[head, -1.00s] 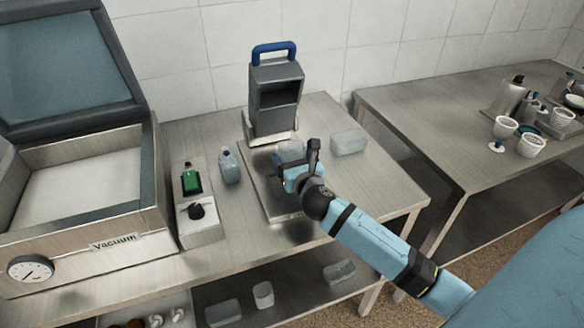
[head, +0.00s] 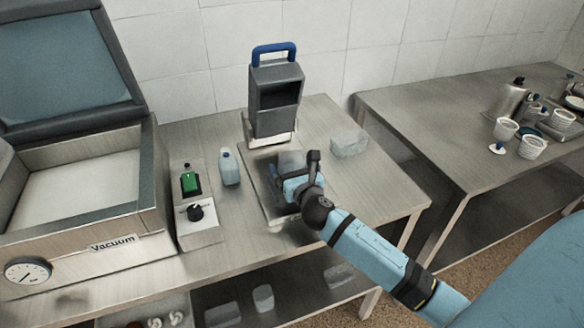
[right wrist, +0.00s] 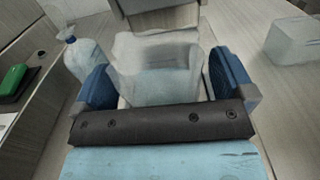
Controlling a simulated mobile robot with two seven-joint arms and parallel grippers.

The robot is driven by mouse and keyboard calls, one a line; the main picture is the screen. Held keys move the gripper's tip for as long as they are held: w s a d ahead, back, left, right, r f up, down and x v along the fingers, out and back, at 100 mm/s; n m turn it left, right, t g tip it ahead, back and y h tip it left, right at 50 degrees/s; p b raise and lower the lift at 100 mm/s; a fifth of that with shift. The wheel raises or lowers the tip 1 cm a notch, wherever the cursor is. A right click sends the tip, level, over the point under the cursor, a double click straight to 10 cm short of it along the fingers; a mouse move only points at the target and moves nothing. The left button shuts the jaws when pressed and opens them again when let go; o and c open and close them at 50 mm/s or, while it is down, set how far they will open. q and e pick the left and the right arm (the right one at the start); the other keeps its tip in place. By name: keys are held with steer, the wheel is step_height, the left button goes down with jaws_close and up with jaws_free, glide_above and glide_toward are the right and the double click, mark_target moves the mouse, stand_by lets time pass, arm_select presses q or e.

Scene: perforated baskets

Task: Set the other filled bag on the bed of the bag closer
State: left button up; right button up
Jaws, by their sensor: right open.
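The bag closer (head: 275,100) is a dark grey upright unit with a blue handle. Its flat metal bed (head: 280,212) reaches forward on the steel table. A clear filled bag (head: 290,160) stands on the bed, partly hidden by my right gripper (head: 299,178). In the right wrist view, the open blue fingers (right wrist: 165,80) are on either side of this bag (right wrist: 160,55), with the bag's far part beyond them. Another clear filled bag (head: 349,146) lies on the table right of the bed; it also shows in the right wrist view (right wrist: 294,42). My left gripper is out of view.
A clear bottle (head: 229,167) and a control box (head: 197,222) with a black knob and green item stand left of the bed. The vacuum machine (head: 75,190) is farther left. A second table (head: 440,110) with cups is at right. The table's right front is clear.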

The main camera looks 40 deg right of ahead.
steer(key=v, duration=1.1)
steer(key=shift+f+b, duration=0.15)
steer(key=shift+b, duration=0.15)
steer(key=shift+s, duration=0.35)
